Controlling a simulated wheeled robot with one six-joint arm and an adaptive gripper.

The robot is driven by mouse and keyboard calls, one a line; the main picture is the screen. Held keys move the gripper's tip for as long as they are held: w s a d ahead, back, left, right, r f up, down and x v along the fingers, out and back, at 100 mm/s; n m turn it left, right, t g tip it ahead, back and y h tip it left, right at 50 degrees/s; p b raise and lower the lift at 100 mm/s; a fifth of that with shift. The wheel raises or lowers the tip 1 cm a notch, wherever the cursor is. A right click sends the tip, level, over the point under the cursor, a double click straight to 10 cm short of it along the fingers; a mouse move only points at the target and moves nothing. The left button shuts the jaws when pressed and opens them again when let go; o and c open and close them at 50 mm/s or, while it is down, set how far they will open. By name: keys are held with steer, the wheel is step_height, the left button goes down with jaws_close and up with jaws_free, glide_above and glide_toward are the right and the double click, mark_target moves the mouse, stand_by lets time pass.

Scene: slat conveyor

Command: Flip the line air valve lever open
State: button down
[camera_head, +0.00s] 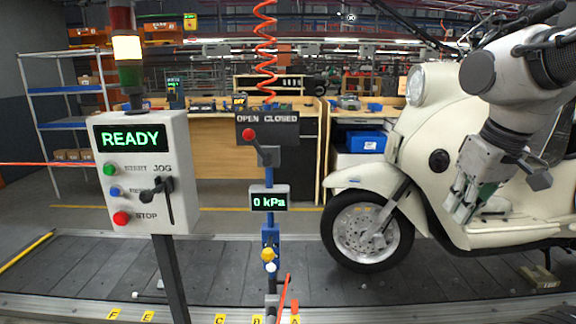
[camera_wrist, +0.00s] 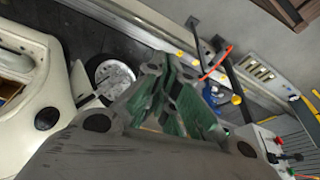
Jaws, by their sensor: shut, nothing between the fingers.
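The air valve lever (camera_head: 249,134) has a red knob and leans up and to the left from its grey valve body, with the knob just below the word OPEN. The dark plate (camera_head: 285,128) behind it reads OPEN CLOSED. The gauge (camera_head: 270,202) below reads 0 kPa. My gripper (camera_head: 462,210) is at the right, in front of the cream scooter, well away from the lever. It points down, shut and empty. In the wrist view its green-padded fingers (camera_wrist: 170,75) are together. I cannot make out the lever clearly there.
A control box (camera_head: 145,172) reading READY stands left of the valve post. The cream scooter (camera_head: 350,178) stands on the slat conveyor (camera_head: 220,262) at the right. A coiled orange hose (camera_head: 265,50) hangs above the valve. Workbenches (camera_head: 215,155) are behind.

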steer(key=s+d+m+t, duration=0.1)
steer(key=s+d+m, duration=0.1)
steer(key=s+d, duration=0.3)
steer(key=w+a+r+g+y, duration=0.1)
steer(key=w+a+r+y, duration=0.25)
steer(key=w+a, duration=0.6)
steer(key=w+a+r+g+y, duration=0.15)
steer(key=w+a+r, duration=0.35)
steer(key=w+a, duration=0.5)
steer(key=w+a+r+m+y, duration=0.15)
steer(key=a+r+y, duration=0.35)
steer(key=a+r, duration=0.6)
glide_above(257, 147)
steer(key=w+d, duration=0.1)
steer(key=d, duration=0.1)
step_height(257, 147, down, 8)
steer(key=shift+w+f, duration=0.15)
steer(key=shift+w, duration=0.05)
steer(key=shift+a+t, duration=0.1)
steer(key=shift+t, duration=0.15)
